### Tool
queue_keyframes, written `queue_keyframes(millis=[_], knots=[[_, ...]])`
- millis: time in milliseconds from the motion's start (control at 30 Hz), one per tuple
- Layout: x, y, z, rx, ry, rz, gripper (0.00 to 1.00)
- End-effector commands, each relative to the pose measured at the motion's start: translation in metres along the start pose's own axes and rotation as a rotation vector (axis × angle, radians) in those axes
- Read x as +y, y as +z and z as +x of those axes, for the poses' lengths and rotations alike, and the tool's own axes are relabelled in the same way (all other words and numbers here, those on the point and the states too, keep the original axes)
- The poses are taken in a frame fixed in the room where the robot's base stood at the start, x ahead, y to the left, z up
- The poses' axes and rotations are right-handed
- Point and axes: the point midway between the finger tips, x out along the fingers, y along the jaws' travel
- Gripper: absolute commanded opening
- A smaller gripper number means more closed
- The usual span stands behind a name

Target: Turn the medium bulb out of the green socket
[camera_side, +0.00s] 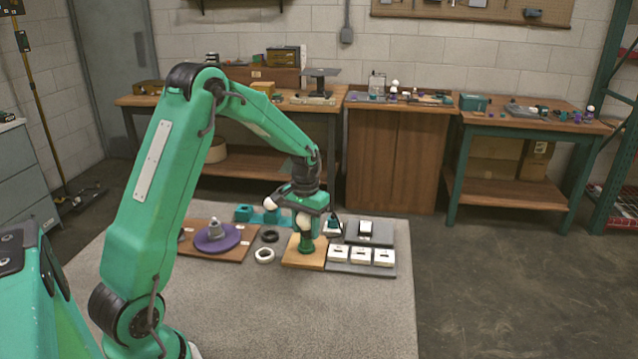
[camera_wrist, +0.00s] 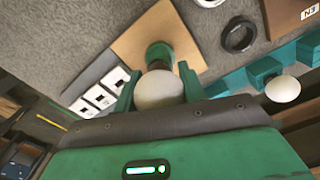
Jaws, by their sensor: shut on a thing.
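The green socket (camera_side: 306,244) stands upright on a square wooden board. In the wrist view the socket (camera_wrist: 158,54) shows just beyond the fingertips. The medium bulb (camera_wrist: 160,90) is a white globe above the socket, and it shows partly in the side view (camera_side: 302,221). My gripper (camera_side: 308,226) points down over the socket. In the wrist view its two green fingers (camera_wrist: 160,76) are shut on the bulb from both sides.
Teal blocks (camera_side: 243,213) stand behind, one with another white bulb (camera_side: 270,204). A black ring (camera_side: 270,236) and a white ring (camera_side: 264,256) lie left of the wooden board (camera_side: 295,261). Further left is a purple disc (camera_side: 232,238). White switches (camera_side: 360,256) sit close right. The front mat is clear.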

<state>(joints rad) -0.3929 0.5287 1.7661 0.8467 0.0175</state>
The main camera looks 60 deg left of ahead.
Motion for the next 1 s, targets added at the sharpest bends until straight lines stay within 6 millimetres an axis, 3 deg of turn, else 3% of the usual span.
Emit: queue_keyframes(millis=[567,1000], knots=[[0.0006,0.0002,-0.0012,-0.001,0.000,-0.072,0.24],[0.0007,0.0001,-0.0017,0.000,0.000,-0.383,0.24]])
